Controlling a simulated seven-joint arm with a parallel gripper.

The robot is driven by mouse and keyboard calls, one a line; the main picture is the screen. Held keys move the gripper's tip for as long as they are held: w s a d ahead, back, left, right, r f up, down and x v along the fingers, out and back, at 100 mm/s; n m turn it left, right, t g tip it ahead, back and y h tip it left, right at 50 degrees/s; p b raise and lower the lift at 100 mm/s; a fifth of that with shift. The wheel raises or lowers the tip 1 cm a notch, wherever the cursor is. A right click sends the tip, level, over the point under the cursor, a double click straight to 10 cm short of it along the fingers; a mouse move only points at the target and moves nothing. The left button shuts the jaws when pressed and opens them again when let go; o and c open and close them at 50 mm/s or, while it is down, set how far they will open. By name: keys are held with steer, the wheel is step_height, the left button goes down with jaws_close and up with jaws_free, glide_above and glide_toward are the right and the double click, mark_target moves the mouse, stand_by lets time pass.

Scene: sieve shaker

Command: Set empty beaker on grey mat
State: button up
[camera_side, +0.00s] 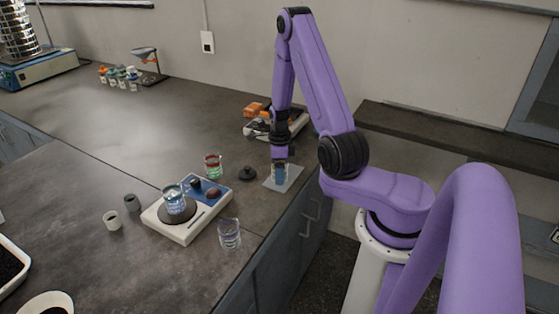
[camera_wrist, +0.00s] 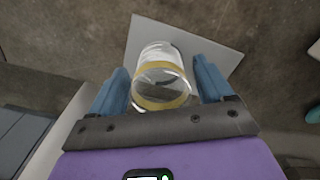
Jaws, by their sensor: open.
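A clear, empty-looking beaker (camera_wrist: 162,80) with a yellowish rim stands on the grey mat (camera_wrist: 143,30) in the wrist view. My gripper (camera_wrist: 164,88) is open, with one blue finger on each side of the beaker and small gaps to it. In the side view my gripper (camera_side: 280,164) points down over the mat (camera_side: 292,183) near the counter's edge, and its fingers partly hide the beaker (camera_side: 279,178).
A beaker with red and green bands (camera_side: 213,166), a dark knobbed object (camera_side: 247,174) and a clear beaker (camera_side: 230,234) stand nearby.

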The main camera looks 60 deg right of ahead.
step_height(320, 180, up, 11)
steer(key=a+r+n, duration=0.4)
steer(key=a+n, duration=0.5)
steer(key=n, duration=0.1)
steer(key=a+r+n, duration=0.3)
steer(key=a+n, duration=0.6)
steer(key=n, duration=0.1)
steer(key=s+a+r+n, duration=0.1)
steer(key=s+a+n, duration=0.2)
steer(key=s+n, duration=0.7)
steer(key=s+a+r+n, duration=0.2)
steer(key=s+a+n, duration=0.1)
steer(key=s+n, duration=0.8)
steer(key=shift+a+r+n, duration=0.15)
steer(key=shift+r+n, duration=0.1)
steer(key=shift+n, duration=0.65)
